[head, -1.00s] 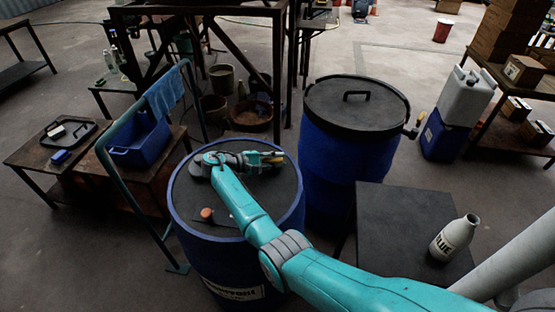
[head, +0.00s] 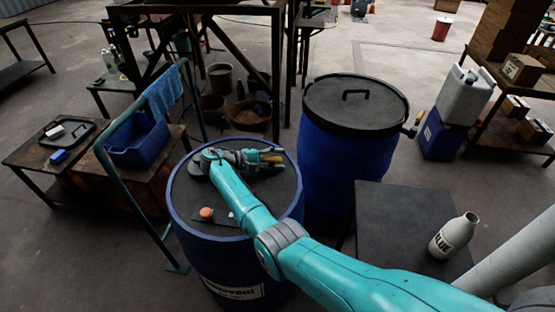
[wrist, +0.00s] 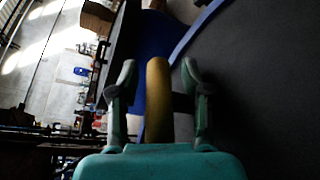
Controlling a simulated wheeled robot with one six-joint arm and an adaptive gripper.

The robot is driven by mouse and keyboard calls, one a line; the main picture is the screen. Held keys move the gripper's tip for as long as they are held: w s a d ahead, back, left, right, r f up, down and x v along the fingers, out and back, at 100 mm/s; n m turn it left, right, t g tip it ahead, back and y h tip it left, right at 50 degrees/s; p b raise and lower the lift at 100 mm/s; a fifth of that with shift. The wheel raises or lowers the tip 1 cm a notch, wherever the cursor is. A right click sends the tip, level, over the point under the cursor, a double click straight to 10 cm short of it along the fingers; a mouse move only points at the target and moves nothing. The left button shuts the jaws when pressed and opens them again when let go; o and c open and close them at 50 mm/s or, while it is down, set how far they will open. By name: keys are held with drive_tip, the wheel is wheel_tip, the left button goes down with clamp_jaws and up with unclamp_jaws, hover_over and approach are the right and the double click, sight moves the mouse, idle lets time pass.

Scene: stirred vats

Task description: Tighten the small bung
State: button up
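A blue drum (head: 222,262) with a dark lid (head: 262,212) stands under my arm. A small round orange bung (head: 206,212) sits on the near left part of the lid, with a small flat pale-marked piece (head: 227,215) beside it. My gripper (head: 272,158) is low over the far right part of the lid, away from the orange bung. In the wrist view, a yellow bar-like handle (wrist: 158,100) stands between the two fingers of my gripper (wrist: 158,75), with gaps showing on both sides. Any other bung under the gripper is hidden.
A second blue drum (head: 345,165) with a black handled lid stands close on the right. A dark table (head: 400,225) with a white bottle (head: 454,236) is at the lower right. A teal rail (head: 130,195) with a blue cloth (head: 165,92) stands left of the near drum.

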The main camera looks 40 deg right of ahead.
drive_tip(key=v, duration=1.1)
drive_tip(key=shift+w+d, duration=0.1)
drive_tip(key=shift+w+a+r, duration=0.15)
drive_tip(key=shift+w+a, duration=0.05)
drive_tip(key=shift+a, duration=0.3)
